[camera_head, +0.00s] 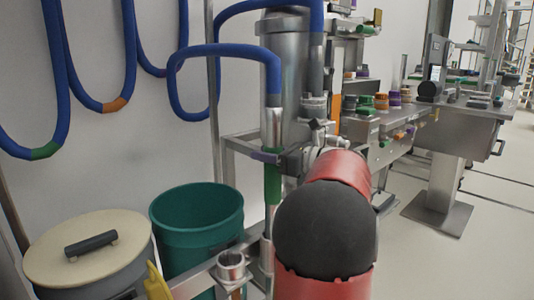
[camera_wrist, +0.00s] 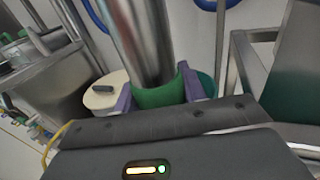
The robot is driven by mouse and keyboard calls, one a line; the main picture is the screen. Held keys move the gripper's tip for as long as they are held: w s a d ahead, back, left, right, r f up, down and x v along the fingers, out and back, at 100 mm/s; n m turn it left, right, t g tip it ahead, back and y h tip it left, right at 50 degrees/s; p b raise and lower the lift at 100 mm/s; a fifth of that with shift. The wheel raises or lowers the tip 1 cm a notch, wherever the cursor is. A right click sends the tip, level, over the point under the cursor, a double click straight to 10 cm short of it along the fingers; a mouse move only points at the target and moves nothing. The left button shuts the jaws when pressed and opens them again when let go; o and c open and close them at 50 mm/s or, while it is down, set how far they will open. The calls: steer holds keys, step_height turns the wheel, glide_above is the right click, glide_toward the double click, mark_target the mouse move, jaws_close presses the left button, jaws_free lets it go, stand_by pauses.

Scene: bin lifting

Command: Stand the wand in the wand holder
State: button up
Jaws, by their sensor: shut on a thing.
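The wand (camera_head: 273,128) is a steel tube with a green section, hanging upright from a blue hose. My gripper (camera_head: 272,156) is shut on the wand at the green part. In the wrist view, the purple fingers of my gripper (camera_wrist: 157,92) sit on either side of the green band of the wand (camera_wrist: 140,40). A short open steel cup (camera_head: 231,264), which looks like the wand holder, stands on a metal rail left of the wand and lower. The wand is apart from this cup. Its lower end is hard to make out against the metalwork behind.
A teal bin (camera_head: 197,218) stands open behind the cup. A bin with a cream lid (camera_head: 87,247) and black handle stands at left. Blue hoses (camera_head: 58,80) hang along the wall. A steel column (camera_head: 285,60) is behind the wand. A steel bench (camera_head: 395,122) is at right, with clear floor beyond.

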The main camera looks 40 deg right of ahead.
steer(key=shift+f, duration=0.6)
stand_by(0.8)
steer(key=o, duration=1.3)
steer(key=shift+c, duration=0.2)
steer(key=shift+f, duration=0.1)
steer(key=v, duration=0.8)
